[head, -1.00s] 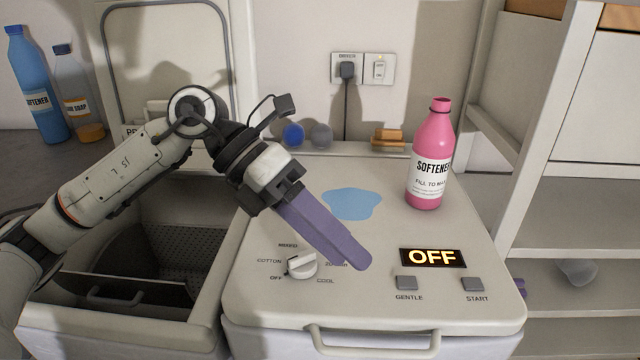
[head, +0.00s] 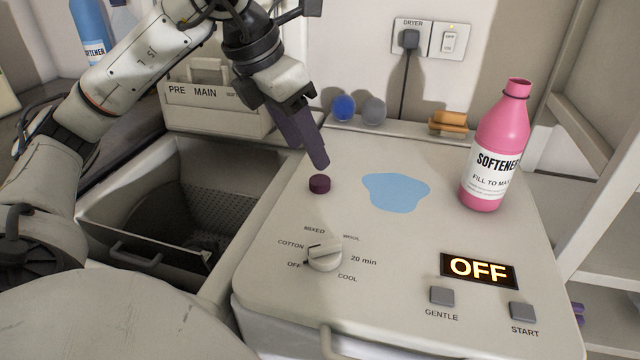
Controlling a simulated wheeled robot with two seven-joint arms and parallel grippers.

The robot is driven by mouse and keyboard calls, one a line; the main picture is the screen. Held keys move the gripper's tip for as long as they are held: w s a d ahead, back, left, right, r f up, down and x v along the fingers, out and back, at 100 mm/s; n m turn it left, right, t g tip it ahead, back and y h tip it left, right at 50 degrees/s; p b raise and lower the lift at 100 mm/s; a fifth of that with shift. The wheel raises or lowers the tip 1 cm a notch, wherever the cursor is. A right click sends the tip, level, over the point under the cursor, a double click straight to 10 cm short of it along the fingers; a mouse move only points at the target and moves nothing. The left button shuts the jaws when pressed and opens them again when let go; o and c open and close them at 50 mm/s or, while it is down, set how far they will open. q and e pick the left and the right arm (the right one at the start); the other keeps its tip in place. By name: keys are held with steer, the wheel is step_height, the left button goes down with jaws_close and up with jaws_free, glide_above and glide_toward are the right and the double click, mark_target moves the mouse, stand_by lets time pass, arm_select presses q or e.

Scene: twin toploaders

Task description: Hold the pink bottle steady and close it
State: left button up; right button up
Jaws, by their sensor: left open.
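The pink softener bottle (head: 497,150) stands upright on the right part of the white machine lid, and no cap shows on its neck. A small dark maroon cap (head: 319,184) lies on the lid near its left edge. My left gripper (head: 318,160) points down just above and behind the cap, with its purple fingers apart from the bottle. The fingers overlap in this view, so the gap between them is hidden; nothing shows held in them.
A blue puddle (head: 396,191) lies between cap and bottle. A knob (head: 324,254) and buttons sit at the lid's front. A blue ball (head: 343,107), a grey ball and orange-brown pegs (head: 449,122) line the back ledge. The open drum (head: 215,215) is at left.

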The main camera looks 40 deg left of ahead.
mark_target(319, 180)
arm_select(q)
steer(key=shift+x, duration=1.25)
steer(key=x, duration=0.1)
steer(key=b+x, duration=0.1)
steer(key=x, duration=0.2)
steer(key=shift+s+a+f, duration=0.15)
steer(key=shift+s+a, duration=0.05)
steer(key=shift+a, duration=0.05)
steer(key=shift+w+f+b, duration=0.3)
steer(key=shift+f, duration=0.2)
steer(key=c, duration=1.1)
